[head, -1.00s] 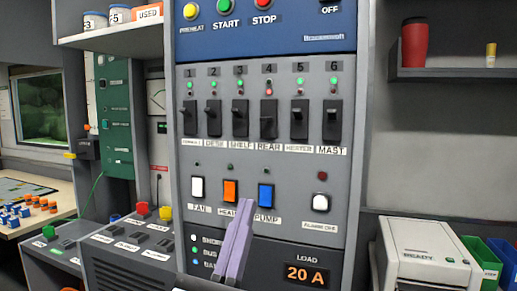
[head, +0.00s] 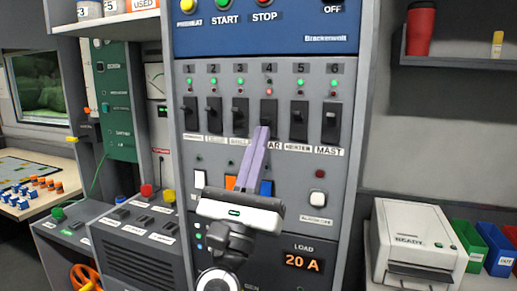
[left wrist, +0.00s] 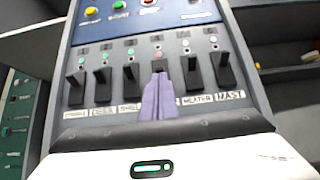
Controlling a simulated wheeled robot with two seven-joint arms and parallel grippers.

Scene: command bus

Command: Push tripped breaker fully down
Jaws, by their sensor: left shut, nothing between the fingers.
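The breaker panel (head: 222,160) carries a row of black breakers numbered 1 to 6. Breaker 4, labelled REAR (head: 268,111), has a lit red lamp (head: 269,92); the others show green lamps. Breaker 4 also shows in the left wrist view (left wrist: 160,66). My left gripper (head: 262,130) is shut and empty, its lilac fingers pointing up at the lower part of breaker 4 and covering part of its label. In the left wrist view the fingertips (left wrist: 158,78) overlap the lower end of that breaker; I cannot tell if they touch it. My right gripper is not in view.
Breakers 3 (head: 240,117) and 5 (head: 299,119) stand close on either side. Below are rocker switches, partly hidden by my gripper, and a white alarm switch (head: 318,197). A sloped console (head: 135,225) stands at left, a white printer (head: 412,240) at right.

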